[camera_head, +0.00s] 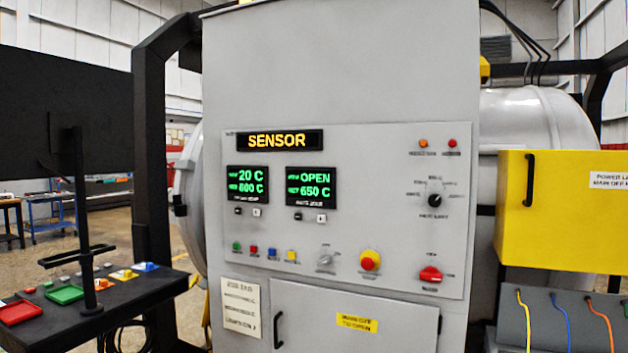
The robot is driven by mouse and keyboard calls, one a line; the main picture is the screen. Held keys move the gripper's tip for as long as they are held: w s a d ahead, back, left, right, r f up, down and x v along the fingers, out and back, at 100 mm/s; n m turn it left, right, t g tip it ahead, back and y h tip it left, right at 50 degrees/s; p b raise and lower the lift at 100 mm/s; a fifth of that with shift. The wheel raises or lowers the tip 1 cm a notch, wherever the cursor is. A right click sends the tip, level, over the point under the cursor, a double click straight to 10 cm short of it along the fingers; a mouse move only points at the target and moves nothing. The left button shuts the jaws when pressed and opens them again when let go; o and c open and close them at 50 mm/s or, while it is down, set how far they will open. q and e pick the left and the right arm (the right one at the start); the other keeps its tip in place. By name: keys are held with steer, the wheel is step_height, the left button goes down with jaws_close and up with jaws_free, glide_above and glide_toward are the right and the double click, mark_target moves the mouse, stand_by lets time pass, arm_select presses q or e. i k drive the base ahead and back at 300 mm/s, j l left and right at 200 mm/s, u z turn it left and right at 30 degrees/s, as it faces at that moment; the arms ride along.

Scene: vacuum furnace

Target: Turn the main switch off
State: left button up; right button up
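A red rotary switch (431,275) sits at the lower right of the grey control panel (345,145). It looks like the main switch, but its labels are too small to read. Its red handle appears to lie roughly horizontal. A red mushroom button on a yellow base (370,261) is to its left, and a grey rotary knob (326,260) is further left. A black selector knob (435,200) is above it. Neither of my grippers is in view.
A yellow box (555,213) with a black handle juts out at the right, above a grey unit with coloured cables (568,312). A black desk with coloured trays (100,300) and a dark monitor (70,105) stand at the left. The panel front looks unobstructed.

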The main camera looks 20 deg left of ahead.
mark_target(430, 273)
steer(key=i+j, duration=0.7)
steer(key=j, duration=0.2)
steer(key=i+j+z, duration=0.1)
steer(key=i+j, duration=0.6)
steer(key=j, duration=0.2)
